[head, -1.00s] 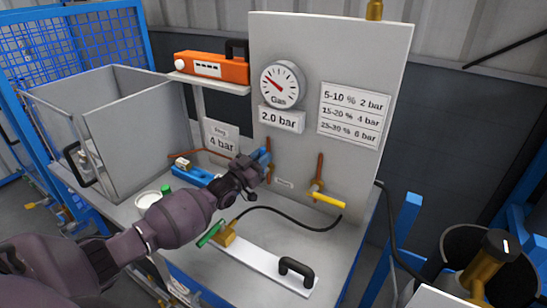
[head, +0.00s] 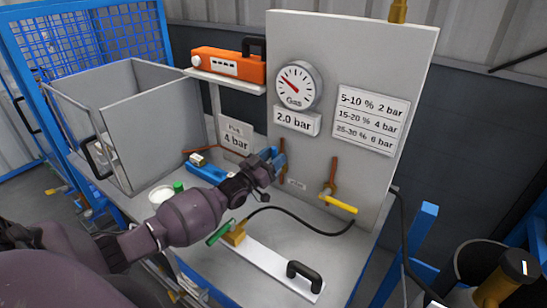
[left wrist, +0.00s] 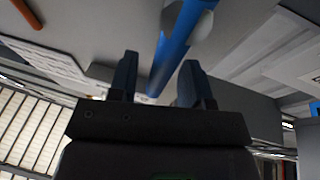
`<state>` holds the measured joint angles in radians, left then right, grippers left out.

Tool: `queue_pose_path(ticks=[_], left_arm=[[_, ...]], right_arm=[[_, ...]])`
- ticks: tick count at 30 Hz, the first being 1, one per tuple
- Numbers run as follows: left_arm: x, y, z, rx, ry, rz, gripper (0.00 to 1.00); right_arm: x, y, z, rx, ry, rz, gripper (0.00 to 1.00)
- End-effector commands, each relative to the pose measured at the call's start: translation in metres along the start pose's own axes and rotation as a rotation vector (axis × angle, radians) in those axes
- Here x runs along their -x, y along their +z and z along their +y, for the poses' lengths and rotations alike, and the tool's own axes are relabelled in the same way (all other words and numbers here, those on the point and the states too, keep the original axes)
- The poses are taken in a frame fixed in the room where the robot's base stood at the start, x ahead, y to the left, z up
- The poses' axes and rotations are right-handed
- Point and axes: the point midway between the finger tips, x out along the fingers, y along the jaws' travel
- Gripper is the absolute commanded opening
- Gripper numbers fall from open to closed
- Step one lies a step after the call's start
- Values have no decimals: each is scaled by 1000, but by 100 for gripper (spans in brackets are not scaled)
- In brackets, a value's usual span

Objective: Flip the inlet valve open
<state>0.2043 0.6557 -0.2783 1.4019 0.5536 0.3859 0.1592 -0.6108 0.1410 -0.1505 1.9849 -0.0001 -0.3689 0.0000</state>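A valve with a blue lever handle (head: 279,159) sits low on the left of the grey panel (head: 345,55), by a copper pipe. A second valve with a yellow handle (head: 341,203) sits to its right. Which one is the inlet valve cannot be read; the small label between them is too small. My left gripper (head: 270,167) is at the blue handle. In the left wrist view the blue handle (left wrist: 180,42) runs between the two spread fingers of my left gripper (left wrist: 158,82), with visible gaps beside it. My right gripper is out of view.
A gauge (head: 296,86) and a 2.0 bar sign (head: 297,121) are above the valves. A black hose (head: 300,220) crosses the bench. A grey open box (head: 155,120) stands left.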

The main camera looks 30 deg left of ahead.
Motion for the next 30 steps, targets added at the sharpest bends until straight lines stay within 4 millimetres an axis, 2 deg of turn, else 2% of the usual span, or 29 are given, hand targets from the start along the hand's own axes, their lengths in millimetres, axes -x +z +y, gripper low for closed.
queue_pose_path(ticks=[7, 11, 24, 30], left_arm=[[1, 0, 0, -2, 1, 0, 44], [10, 1, 0, -3, 0, -2, 44], [82, 1, 0, -1, 0, -2, 44], [103, 0, 0, -2, 0, -1, 44]], right_arm=[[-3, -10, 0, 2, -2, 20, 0], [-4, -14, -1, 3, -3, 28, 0], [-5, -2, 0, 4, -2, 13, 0], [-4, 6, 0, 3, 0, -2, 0]])
